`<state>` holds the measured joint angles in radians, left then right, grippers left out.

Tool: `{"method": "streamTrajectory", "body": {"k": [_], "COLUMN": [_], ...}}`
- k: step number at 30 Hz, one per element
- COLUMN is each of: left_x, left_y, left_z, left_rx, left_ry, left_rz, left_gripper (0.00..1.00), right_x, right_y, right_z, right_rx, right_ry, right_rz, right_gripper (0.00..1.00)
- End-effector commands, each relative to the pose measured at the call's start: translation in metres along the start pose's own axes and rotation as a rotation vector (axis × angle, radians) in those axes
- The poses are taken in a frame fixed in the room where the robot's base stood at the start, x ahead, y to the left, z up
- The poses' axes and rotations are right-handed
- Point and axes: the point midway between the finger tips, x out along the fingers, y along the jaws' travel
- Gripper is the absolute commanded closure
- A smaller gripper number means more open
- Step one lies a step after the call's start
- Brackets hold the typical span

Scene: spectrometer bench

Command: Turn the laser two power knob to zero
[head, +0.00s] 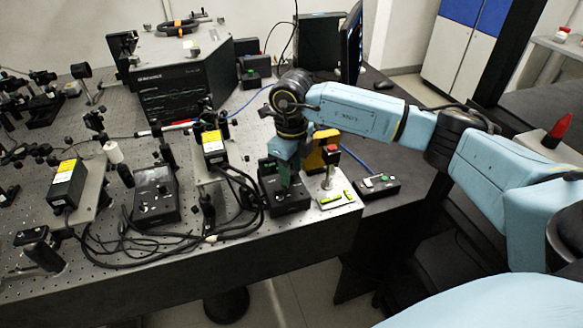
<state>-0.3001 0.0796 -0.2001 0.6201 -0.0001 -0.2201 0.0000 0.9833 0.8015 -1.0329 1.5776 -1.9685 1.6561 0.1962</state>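My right arm reaches in from the right, and its gripper (288,182) points down over a small black control box (290,205) near the front of the optical bench. The fingertips are at or just above the box's top; I cannot tell whether they touch it. The gripper hides most of that top, so no knob shows clearly there. I cannot see whether the fingers are open or shut. A second black control box (155,196), with a dial face and a small knob, stands to the left. No readable label tells which box belongs to laser two. My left gripper is not in view.
A white plate with a red-topped post (331,165) stands just right of the gripper, with a yellow device behind it. Black cables (150,250) loop across the bench front. Yellow-labelled laser heads (213,146) stand to the left. A small switch box (376,186) lies farther right.

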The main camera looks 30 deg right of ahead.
Motion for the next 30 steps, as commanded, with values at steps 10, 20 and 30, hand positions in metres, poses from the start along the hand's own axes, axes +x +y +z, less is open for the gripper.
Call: {"method": "streamTrajectory", "body": {"k": [10,20,30], "left_x": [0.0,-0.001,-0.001], "left_y": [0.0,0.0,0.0], "left_z": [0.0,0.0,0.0], "left_rx": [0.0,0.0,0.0], "left_ry": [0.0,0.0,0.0], "left_rz": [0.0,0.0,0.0], "left_gripper": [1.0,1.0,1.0], "right_x": [-0.011,-0.082,-0.13], "right_y": [0.0,-0.001,0.0], "right_z": [0.0,0.001,0.0], "right_rx": [0.0,0.0,0.001], "right_ry": [0.0,-0.003,0.0], "right_rz": [-0.001,-0.002,0.0], "right_gripper": [0.61,0.61,0.61]}}
